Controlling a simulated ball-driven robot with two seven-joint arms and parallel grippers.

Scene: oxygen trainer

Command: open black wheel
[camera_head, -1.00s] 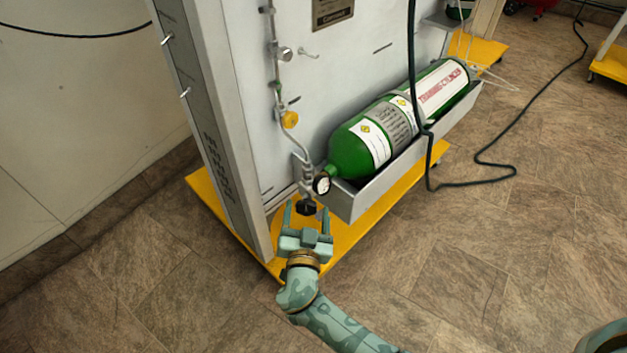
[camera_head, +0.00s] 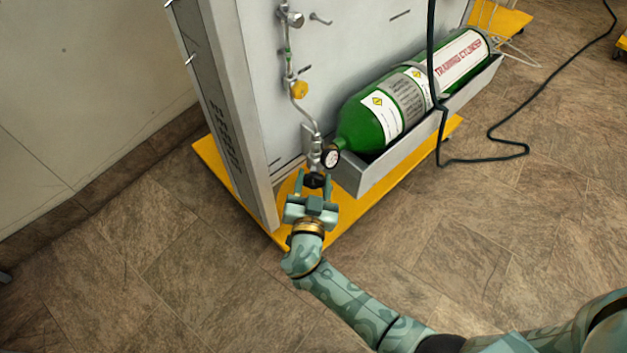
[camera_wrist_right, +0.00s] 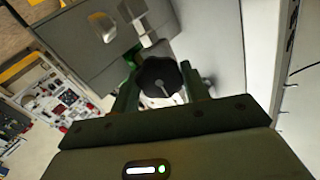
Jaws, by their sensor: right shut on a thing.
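The black wheel (camera_head: 315,181) sits at the lower end of the valve fitting, below and left of the round gauge (camera_head: 331,156). In the right wrist view the black wheel (camera_wrist_right: 159,77) is a lobed knob between the two fingers. My right gripper (camera_head: 314,183) reaches it from the front, with one finger on each side, and is shut on it. The right gripper (camera_wrist_right: 160,88) also shows in the wrist view. The green cylinder (camera_head: 372,122) lies in its tray behind the gauge. My left gripper is not in view.
The metal tray (camera_head: 385,172) juts out just right of the wheel. The grey panel (camera_head: 236,120) stands to the left on a yellow base (camera_head: 345,224). A dark hose (camera_head: 441,140) hangs at the right.

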